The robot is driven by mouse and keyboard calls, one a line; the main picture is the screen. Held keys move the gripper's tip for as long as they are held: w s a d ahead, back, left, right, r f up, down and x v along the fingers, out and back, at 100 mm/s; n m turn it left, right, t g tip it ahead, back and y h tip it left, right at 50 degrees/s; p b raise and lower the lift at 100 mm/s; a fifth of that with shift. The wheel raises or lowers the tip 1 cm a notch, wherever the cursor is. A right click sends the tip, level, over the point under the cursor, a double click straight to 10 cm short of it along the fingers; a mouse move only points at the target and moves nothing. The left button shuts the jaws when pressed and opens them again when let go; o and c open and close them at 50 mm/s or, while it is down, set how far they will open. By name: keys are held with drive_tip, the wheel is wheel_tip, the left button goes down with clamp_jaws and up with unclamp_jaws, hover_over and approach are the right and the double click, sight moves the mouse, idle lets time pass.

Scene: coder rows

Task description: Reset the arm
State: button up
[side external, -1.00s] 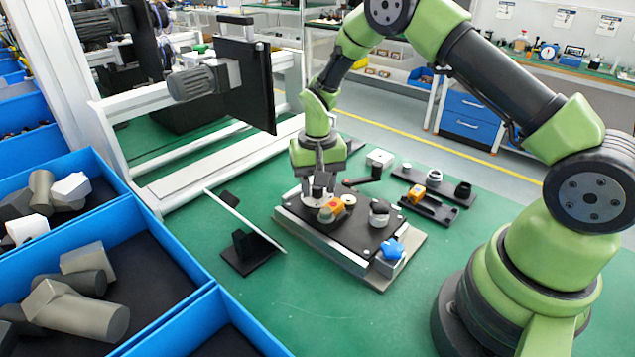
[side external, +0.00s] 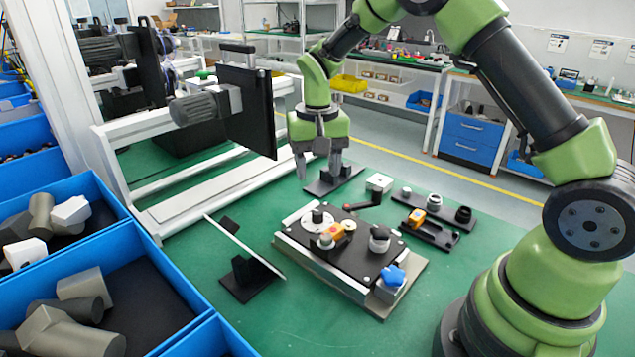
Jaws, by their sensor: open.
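My gripper (side external: 319,172) is in the air above the green table, behind the fixture plate. Its two grey fingers are apart with nothing between them. My gripper touches none of these. A black flat base (side external: 333,181) lies on the table just behind and below my fingers.
A tilted panel on a black stand (side external: 245,265) stands left of the fixture. Black holders with small parts (side external: 436,208) lie at the right. Blue bins with grey blocks (side external: 100,260) fill the left. A white frame with a motor (side external: 192,108) stands behind left.

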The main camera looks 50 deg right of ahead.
drive_tip(key=shift+r, duration=0.2)
drive_tip(key=s+a+r+n+t, duration=0.1)
drive_tip(key=s+a+r+t, duration=0.1)
drive_tip(key=s+r, duration=0.3)
drive_tip(key=s+a+r+t, duration=0.1)
drive_tip(key=s+r, duration=0.2)
drive_tip(key=r, duration=0.5)
drive_tip(key=s+a+r+n+t+y, duration=0.1)
drive_tip(key=s+t, duration=0.1)
drive_tip(key=s, duration=0.5)
drive_tip(key=s+a+r+n+t+y, duration=0.1)
drive_tip(key=s+a+r+t, duration=0.1)
drive_tip(key=s, duration=0.5)
drive_tip(key=shift+r, duration=0.2)
drive_tip(key=shift+s+a, duration=0.1)
